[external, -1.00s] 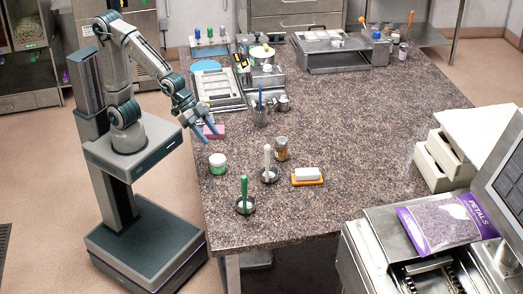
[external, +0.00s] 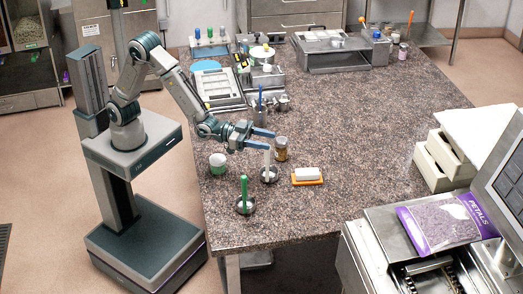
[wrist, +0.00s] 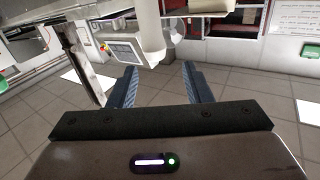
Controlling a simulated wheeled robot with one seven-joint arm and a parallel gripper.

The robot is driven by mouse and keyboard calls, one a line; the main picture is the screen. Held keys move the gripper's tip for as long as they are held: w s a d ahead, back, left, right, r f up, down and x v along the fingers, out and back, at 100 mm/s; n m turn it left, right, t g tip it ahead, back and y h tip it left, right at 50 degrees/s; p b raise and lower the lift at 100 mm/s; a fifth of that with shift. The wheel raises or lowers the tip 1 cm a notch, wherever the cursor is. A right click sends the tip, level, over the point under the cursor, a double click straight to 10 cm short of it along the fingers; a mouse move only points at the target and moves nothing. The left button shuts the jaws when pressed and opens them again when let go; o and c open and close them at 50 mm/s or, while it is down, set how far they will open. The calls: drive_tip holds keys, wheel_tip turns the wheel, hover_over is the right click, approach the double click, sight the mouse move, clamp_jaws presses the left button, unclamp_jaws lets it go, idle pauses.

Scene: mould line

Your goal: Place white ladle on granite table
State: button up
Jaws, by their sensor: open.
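The white ladle (external: 266,162) stands upright on the granite table (external: 350,130), its handle up and its round dark bowl resting at the bottom. My gripper (external: 269,142) is open and level, with its blue fingers at the top of the ladle's handle. In the wrist view, a pale upright shape (wrist: 151,32), seemingly the handle, shows ahead between the open fingers (wrist: 158,75). Whether the fingers touch it cannot be told.
A green-handled ladle (external: 244,190) stands in front, nearer the table's edge. A green-and-white jar (external: 217,163) is at left. The table's middle right is clear.

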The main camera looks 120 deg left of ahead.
drive_tip(key=f, duration=0.1)
drive_tip(key=w+f+p, duration=0.1)
drive_tip(key=f, duration=0.1)
drive_tip(key=w+f, duration=0.1)
drive_tip(key=shift+a+f, duration=0.25)
drive_tip(key=shift+f, duration=0.15)
drive_tip(key=shift+w+a+p, duration=0.1)
drive_tip(key=shift+w+p, duration=0.2)
drive_tip(key=shift+w, duration=0.15)
clamp_jaws()
